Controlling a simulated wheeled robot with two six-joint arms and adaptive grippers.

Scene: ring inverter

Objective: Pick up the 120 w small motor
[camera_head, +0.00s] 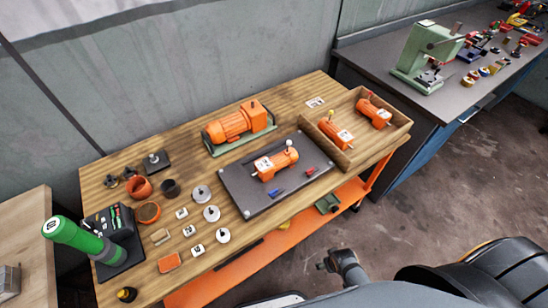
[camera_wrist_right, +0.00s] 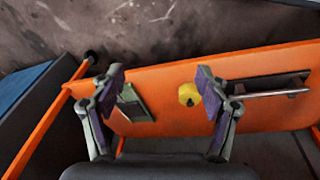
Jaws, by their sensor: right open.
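A small orange motor (camera_head: 275,164) with a white label lies on the dark grey mat (camera_head: 243,197) in the middle of the table. Two similar small orange motors, one at the left (camera_head: 336,132) and one at the right (camera_head: 373,111), lie in the wooden tray (camera_head: 397,137). The label lettering is too small to read, so I cannot tell which motor is 120 w. My right gripper (camera_wrist_right: 160,94) is open and empty, with the orange lower shelf (camera_wrist_right: 150,122) behind its fingers. No motor shows in the right wrist view. My left gripper is not in view.
A larger orange motor (camera_head: 233,124) stands on a green base behind the mat. Metal discs (camera_head: 211,213), cups and a green-handled tool (camera_head: 72,236) crowd the table's left. Red (camera_head: 311,171) and blue pieces lie on the mat. A grey bench (camera_head: 400,78) stands at right.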

